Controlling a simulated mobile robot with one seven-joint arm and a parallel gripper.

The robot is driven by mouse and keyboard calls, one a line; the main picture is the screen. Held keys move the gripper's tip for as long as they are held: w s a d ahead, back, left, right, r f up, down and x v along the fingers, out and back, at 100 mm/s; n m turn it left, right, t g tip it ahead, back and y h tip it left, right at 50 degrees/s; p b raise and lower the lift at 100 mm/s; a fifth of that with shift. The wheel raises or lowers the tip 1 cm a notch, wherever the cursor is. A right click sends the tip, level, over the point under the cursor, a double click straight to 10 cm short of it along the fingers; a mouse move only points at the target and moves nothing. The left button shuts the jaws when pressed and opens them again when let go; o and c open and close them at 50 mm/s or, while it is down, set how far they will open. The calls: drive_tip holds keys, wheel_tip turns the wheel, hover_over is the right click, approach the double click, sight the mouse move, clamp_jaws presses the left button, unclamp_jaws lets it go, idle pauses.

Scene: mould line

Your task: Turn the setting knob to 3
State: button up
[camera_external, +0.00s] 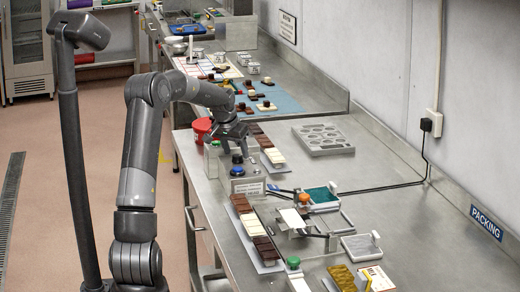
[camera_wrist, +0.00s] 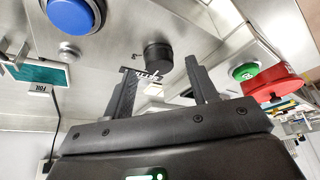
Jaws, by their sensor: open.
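The setting knob (camera_wrist: 158,56) is a short black cylinder on a bright metal panel in the wrist view. My gripper (camera_wrist: 162,78) is open and empty. Its two dark fingers point toward the panel, and the knob appears between their tips, seemingly apart from them. In the external view my gripper (camera_external: 232,138) is above the metal bench near the control box, and it hides the knob.
A blue button (camera_wrist: 74,14) and a green button (camera_wrist: 244,71) flank the knob. Chocolate bars (camera_external: 252,222) and a mould tray (camera_external: 323,138) lie on the bench.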

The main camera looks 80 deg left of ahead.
drive_tip(key=shift+x, duration=0.8)
drive_tip(key=shift+c, duration=0.3)
drive_tip(key=c, duration=0.9)
